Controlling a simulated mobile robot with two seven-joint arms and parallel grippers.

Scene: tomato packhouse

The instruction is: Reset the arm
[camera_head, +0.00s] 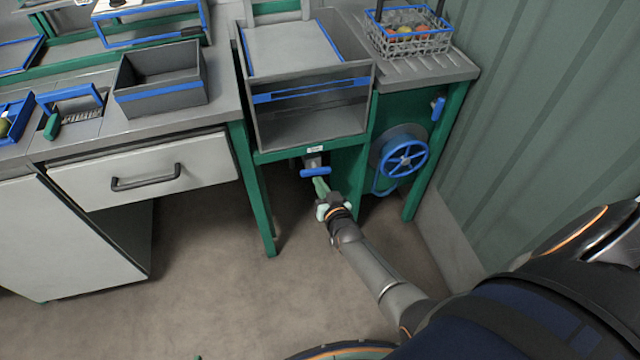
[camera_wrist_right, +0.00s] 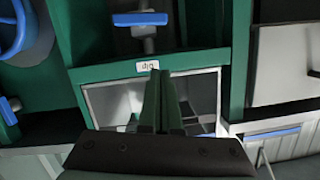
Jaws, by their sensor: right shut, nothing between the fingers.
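My right gripper (camera_head: 321,187) reaches in from the lower right, below the front of the grey bin station. Its green fingers are closed together with nothing between them. In the right wrist view the closed fingers (camera_wrist_right: 157,92) point at the station front. A blue T-shaped handle (camera_head: 315,172) is just beyond the fingertips in the head view. In the right wrist view the handle (camera_wrist_right: 140,19) is apart from the fingers, on the far side of a small white label (camera_wrist_right: 147,66). My left gripper is not in view.
A blue handwheel (camera_head: 406,159) is right of the gripper, and a green leg (camera_head: 257,190) is left of it. A drawer (camera_head: 152,170) is shut further left. A wire basket (camera_head: 410,42) with tomatoes stands on the right-hand top. The floor (camera_head: 215,270) in front is clear.

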